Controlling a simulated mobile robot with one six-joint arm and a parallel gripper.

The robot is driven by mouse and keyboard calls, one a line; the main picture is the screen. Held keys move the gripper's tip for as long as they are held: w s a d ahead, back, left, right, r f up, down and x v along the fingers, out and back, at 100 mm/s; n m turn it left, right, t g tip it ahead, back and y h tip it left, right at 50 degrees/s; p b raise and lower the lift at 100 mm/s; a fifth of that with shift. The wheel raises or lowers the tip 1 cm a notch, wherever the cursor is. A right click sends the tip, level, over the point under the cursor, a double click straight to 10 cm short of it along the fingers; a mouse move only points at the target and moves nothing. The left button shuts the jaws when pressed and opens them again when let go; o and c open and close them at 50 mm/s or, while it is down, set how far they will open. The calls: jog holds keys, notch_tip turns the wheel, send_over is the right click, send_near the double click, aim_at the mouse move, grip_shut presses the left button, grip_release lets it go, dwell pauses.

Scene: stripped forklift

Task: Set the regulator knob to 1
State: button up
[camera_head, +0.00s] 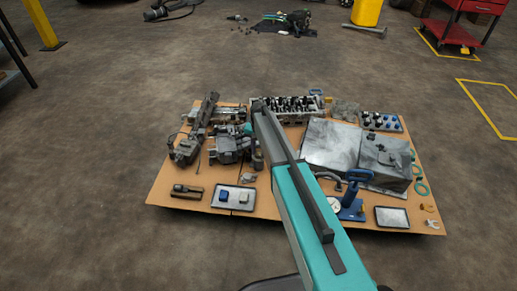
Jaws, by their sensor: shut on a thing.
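My teal and grey arm reaches up from the bottom edge over the middle of the cardboard sheet (170,194). A small teal wrist part shows just left of its far end. My gripper (246,153) seems to be below it, shut, among dark grey machine parts (228,150). It seems to be shut on the regulator knob, but the fingers and knob are too small and dark to make out. The knob's setting and its number cannot be read.
A blue tool (352,208) with a round white gauge (333,203) stands right of my arm. A large grey metal housing (330,145) lies behind it. A tray with blue and white items (233,198) sits at the front left.

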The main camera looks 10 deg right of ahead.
aim_at(259, 153)
dwell(0.4)
jog(key=o, duration=1.1)
jog(key=shift+c, duration=0.2)
notch_tip(259, 153, up, 14)
jog(key=p, duration=0.4)
jog(key=shift+f, duration=0.1)
